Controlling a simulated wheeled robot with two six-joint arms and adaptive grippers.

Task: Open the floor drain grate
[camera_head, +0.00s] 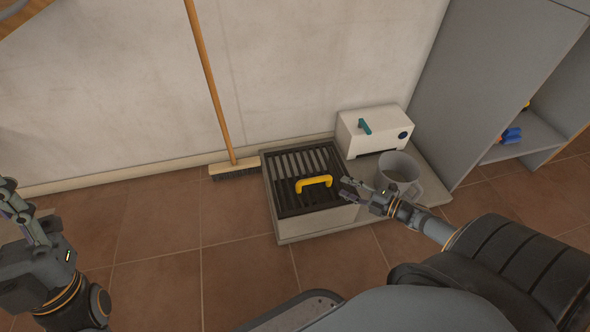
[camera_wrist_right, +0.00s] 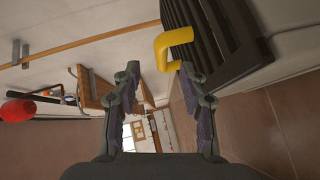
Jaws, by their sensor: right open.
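The dark slatted floor drain grate (camera_head: 293,163) lies flat on a low pale box (camera_head: 328,219) on the tiled floor. A yellow handle (camera_head: 314,182) stands up from its near part. My right gripper (camera_head: 347,190) is just to the right of the handle, open and empty. In the right wrist view the grate (camera_wrist_right: 228,38) is at upper right, and the handle (camera_wrist_right: 170,44) is ahead of the spread fingers (camera_wrist_right: 158,82), apart from them. My left gripper (camera_head: 20,200) is at the left edge, away from the grate; its fingers are partly cut off.
A grey jug (camera_head: 400,170) and a white box with a teal handle (camera_head: 373,132) stand right of the grate. A broom (camera_head: 234,168) leans on the wall behind left. A grey cabinet (camera_head: 490,80) is at right. The floor left of the grate is clear.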

